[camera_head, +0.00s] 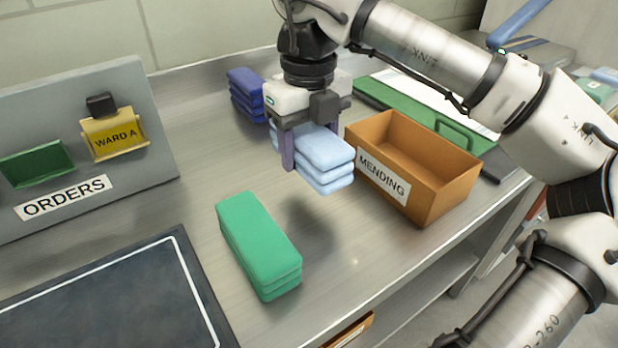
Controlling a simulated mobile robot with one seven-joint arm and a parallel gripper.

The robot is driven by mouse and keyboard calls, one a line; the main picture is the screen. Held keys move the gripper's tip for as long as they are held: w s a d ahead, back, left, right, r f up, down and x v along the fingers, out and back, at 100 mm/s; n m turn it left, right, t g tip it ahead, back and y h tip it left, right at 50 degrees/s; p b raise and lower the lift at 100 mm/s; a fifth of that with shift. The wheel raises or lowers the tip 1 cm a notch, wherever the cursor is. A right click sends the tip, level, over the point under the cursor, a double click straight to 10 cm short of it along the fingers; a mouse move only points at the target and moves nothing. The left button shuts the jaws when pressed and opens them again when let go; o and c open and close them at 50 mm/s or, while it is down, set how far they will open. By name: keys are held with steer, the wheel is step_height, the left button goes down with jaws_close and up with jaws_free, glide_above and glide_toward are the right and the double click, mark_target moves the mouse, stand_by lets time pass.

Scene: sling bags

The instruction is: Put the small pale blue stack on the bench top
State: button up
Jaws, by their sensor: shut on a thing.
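The small pale blue stack (325,162) of folded cloths is held in my gripper (289,162), in the middle of the head view. My gripper points down and is shut on the left part of the stack. The stack hangs above the metal bench top (340,265), with a shadow on the bench below it. One finger shows on the near left side; the other is largely hidden behind the stack and the gripper body.
A green stack (258,245) lies in front of my gripper. A dark blue stack (246,93) lies behind it. An orange MENDING box (440,196) stands close on the right. An ORDERS board (75,150) and a dark mat (110,305) are left. Bench near the green stack is clear.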

mark_target(309, 130)
steer(key=shift+f, duration=3.15)
steer(key=shift+f+b, duration=0.25)
steer(key=shift+b, duration=0.05)
steer(key=o, duration=1.1)
steer(key=shift+r, duration=0.1)
steer(key=shift+r, duration=0.1)
step_height(309, 130, up, 12)
steer(key=shift+r+p, duration=0.1)
steer(key=shift+p, duration=0.45)
